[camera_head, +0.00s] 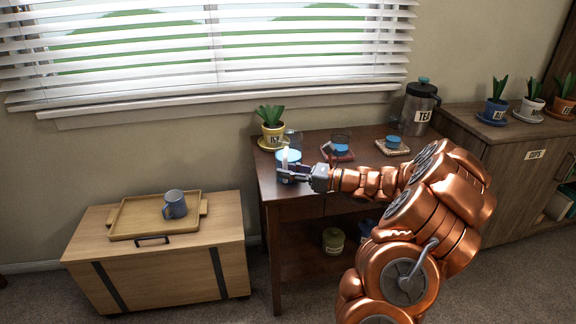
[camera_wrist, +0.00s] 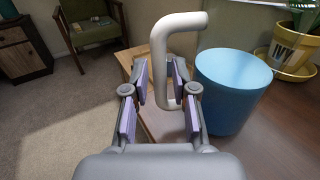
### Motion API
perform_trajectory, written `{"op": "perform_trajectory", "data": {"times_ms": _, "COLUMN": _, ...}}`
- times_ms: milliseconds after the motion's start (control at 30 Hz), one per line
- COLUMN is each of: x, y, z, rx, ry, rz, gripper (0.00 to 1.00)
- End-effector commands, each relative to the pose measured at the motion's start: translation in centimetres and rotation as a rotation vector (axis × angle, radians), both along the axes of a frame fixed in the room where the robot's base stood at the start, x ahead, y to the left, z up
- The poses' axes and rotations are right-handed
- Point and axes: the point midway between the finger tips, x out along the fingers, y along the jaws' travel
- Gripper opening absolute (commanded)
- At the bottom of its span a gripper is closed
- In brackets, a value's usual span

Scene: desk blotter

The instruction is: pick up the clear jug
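The clear jug (camera_head: 295,138) stands near the left end of the dark brown desk. Its walls barely show; its blue contents look like a blue cylinder in the wrist view (camera_wrist: 232,88), with a pale handle (camera_wrist: 158,62) rising on the left. My gripper (camera_head: 302,171) is at the jug from the front right in the head view and hides part of it. In the wrist view my gripper (camera_wrist: 160,75) is open, with its purple-padded fingers on either side of the handle. Narrow gaps show beside the handle; I cannot tell about contact farther down.
A yellow potted plant (camera_head: 271,130) stands close behind the jug. Two coasters with blue-filled vessels (camera_head: 340,145) (camera_head: 395,142) and a TEA canister (camera_head: 420,108) are farther right on the desk (camera_head: 290,203). A wooden chest (camera_head: 165,262) with a tray (camera_head: 140,222) and mug (camera_head: 175,204) stands left.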

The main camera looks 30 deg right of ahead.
Motion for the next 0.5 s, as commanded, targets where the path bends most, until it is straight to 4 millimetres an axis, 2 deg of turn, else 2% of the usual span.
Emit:
{"op": "perform_trajectory", "data": {"times_ms": 333, "x": 0.66, "y": 0.48, "z": 0.00, "rx": 0.000, "ry": 0.000, "rz": -0.001, "gripper": 0.27}}
{"op": "perform_trajectory", "data": {"times_ms": 500, "x": 0.66, "y": 0.49, "z": -0.01, "rx": -0.001, "ry": 0.001, "rz": -0.001, "gripper": 0.10}}
